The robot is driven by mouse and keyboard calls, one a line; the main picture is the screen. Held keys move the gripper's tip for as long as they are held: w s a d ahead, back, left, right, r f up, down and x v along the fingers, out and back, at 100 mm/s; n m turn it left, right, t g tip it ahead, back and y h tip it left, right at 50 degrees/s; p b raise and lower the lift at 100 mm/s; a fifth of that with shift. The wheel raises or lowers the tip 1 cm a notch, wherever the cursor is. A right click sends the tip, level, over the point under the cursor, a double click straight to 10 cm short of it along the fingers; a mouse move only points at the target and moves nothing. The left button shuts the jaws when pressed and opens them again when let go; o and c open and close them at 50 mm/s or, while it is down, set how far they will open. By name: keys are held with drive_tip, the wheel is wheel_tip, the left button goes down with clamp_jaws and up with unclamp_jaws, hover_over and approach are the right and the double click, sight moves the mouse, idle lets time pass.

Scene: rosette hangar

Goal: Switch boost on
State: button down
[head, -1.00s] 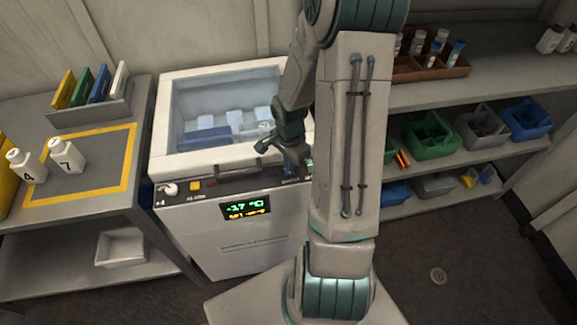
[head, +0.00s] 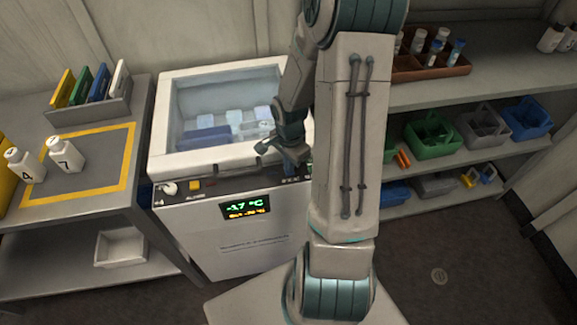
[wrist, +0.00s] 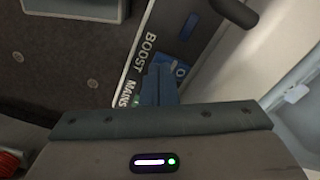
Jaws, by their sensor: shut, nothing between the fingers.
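The chest freezer (head: 240,248) has a control strip along its front top edge. In the wrist view the strip carries the BOOST label (wrist: 145,52) and the MAINS label (wrist: 126,94). A blue rocker switch (wrist: 181,70) with a white mark sits beside the BOOST label. My gripper (wrist: 160,70) is shut and empty, its fingertips at the blue switch and covering part of it. I cannot tell whether they touch it. A small green light (wrist: 137,100) shows near MAINS. In the head view my gripper (head: 293,165) is at the right part of the strip, and my arm hides the strip's right end.
The freezer's lid handle (wrist: 236,12) is close to my gripper. A bench (head: 80,211) stands left, and shelves (head: 480,87) stand right.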

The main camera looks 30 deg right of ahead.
drive_tip(key=shift+f+b, duration=0.55)
drive_tip(key=shift+f, duration=0.05)
drive_tip(key=shift+r, duration=0.15)
drive_tip(key=shift+r+p, duration=2.5)
drive_tip(key=shift+r, duration=0.9)
drive_tip(key=shift+r, duration=0.15)
drive_tip(key=s+a+r+n+t, duration=0.1)
drive_tip(key=s+a+r+n, duration=0.3)
drive_tip(key=r, duration=0.3)
drive_tip(key=s+a+r+n+t, duration=0.1)
drive_tip(key=s+a+r+n, duration=0.2)
drive_tip(key=r+n, duration=0.3)
drive_tip(key=s+a+r+n+t, duration=0.1)
drive_tip(key=s+a+r+n, duration=0.3)
drive_tip(key=r, duration=0.4)
drive_tip(key=shift+s+a+r+n+t, duration=0.35)
drive_tip(key=shift+s+n, duration=0.25)
drive_tip(key=shift+s, duration=0.25)
